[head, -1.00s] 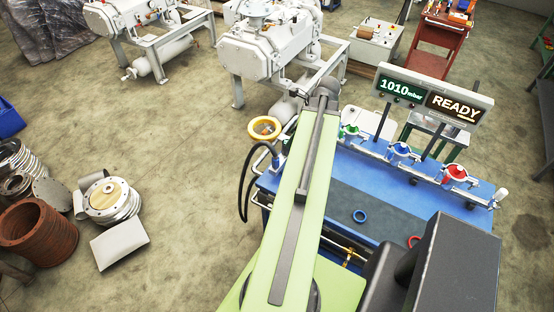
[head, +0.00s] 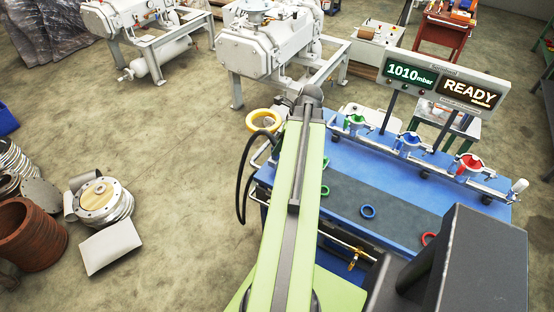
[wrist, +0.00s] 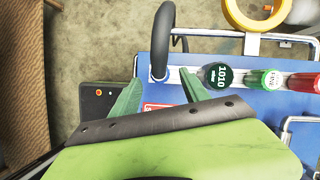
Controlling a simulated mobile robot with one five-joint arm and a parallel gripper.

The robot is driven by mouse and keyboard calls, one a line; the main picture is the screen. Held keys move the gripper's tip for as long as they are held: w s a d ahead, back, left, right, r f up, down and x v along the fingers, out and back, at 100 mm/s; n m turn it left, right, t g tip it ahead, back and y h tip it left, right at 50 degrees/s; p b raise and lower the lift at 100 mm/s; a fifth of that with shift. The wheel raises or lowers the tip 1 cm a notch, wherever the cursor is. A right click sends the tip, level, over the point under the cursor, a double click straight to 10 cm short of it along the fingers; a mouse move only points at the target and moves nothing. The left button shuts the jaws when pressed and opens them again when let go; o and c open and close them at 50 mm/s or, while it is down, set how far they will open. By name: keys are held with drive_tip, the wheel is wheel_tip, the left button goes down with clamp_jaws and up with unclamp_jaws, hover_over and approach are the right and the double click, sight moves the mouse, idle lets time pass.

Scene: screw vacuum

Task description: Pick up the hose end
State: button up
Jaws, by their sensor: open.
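The black hose (head: 242,180) hangs in a loop off the left end of the blue bench. In the wrist view the black hose (wrist: 160,45) curves up at the top middle, and its lower part comes down to the bench corner, in line with the gap between my fingers. I cannot tell which part is its free end. My gripper (wrist: 160,82) shows two green fingers spread apart, with nothing held between them. Its distance from the hose is unclear. In the head view my arm hides the gripper.
The blue bench (head: 395,165) carries green, blue and red valve fittings, loose rings and a display reading 1010 mbar and READY (head: 469,92). A yellow ring (head: 263,120) is at its left end. Flanges (head: 100,200) lie on the left floor. White pumps (head: 262,55) stand behind.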

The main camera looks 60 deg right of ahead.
drive_tip(key=b+x, duration=0.4)
drive_tip(key=x, duration=0.1)
drive_tip(key=shift+s+f, duration=0.1)
drive_tip(key=shift+f, duration=0.05)
drive_tip(key=shift+r, duration=0.2)
clamp_jaws()
